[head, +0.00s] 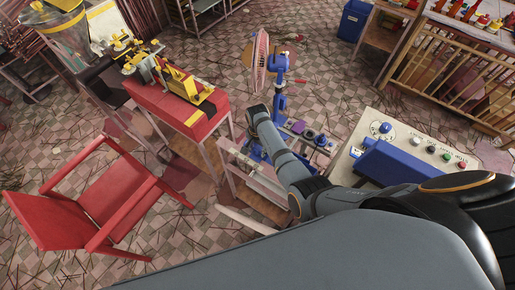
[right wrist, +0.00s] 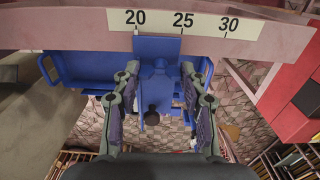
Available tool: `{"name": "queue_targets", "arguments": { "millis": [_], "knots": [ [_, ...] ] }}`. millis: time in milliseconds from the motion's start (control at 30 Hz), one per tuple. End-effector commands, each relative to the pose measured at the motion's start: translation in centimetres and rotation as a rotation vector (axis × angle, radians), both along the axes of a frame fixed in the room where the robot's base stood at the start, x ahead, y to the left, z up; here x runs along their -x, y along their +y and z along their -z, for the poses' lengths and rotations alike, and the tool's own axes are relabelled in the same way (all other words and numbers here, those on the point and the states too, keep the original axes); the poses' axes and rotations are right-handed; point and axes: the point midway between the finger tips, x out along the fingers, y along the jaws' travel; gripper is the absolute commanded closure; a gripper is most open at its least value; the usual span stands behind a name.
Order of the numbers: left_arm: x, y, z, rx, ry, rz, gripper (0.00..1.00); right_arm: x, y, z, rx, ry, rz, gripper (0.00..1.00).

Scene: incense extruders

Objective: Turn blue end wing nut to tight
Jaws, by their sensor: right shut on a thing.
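The blue wing nut (right wrist: 160,88) is in the middle of the right wrist view, in front of a blue upright plate (right wrist: 157,46). My right gripper (right wrist: 159,72) has one finger on each side of it and is shut on it. A dark round knob end (right wrist: 152,117) shows just below. In the head view my right arm reaches over the blue extruder (head: 279,103) and covers most of its lower frame; the wing nut and fingertips are hidden there. My left gripper is in neither view.
A pink rail with a 20-25-30 scale (right wrist: 182,20) runs just beyond the fingertips. A control panel with a blue box (head: 392,164) stands to the right. A red table (head: 178,108) with yellow fittings and a red chair (head: 105,195) stand to the left.

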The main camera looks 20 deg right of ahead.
Motion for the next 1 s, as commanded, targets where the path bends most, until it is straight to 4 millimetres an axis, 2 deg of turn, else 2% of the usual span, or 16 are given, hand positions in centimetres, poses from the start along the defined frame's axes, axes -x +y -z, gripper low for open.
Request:
{"name": "queue_targets", "arguments": {
  "millis": [667,700,833,1000],
  "knots": [
    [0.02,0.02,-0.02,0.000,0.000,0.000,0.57,-0.18,-0.04,-0.15,0.000,-0.004,0.057,0.88],
    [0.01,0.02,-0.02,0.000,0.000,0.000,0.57,-0.17,-0.05,-0.15,0.000,-0.004,0.057,0.52],
    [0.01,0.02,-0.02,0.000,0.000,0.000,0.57,-0.12,-0.03,-0.10,0.000,-0.003,0.056,0.34],
    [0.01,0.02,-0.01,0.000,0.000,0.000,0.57,-0.07,-0.02,-0.06,0.000,-0.001,0.055,0.34]
  ]
}}
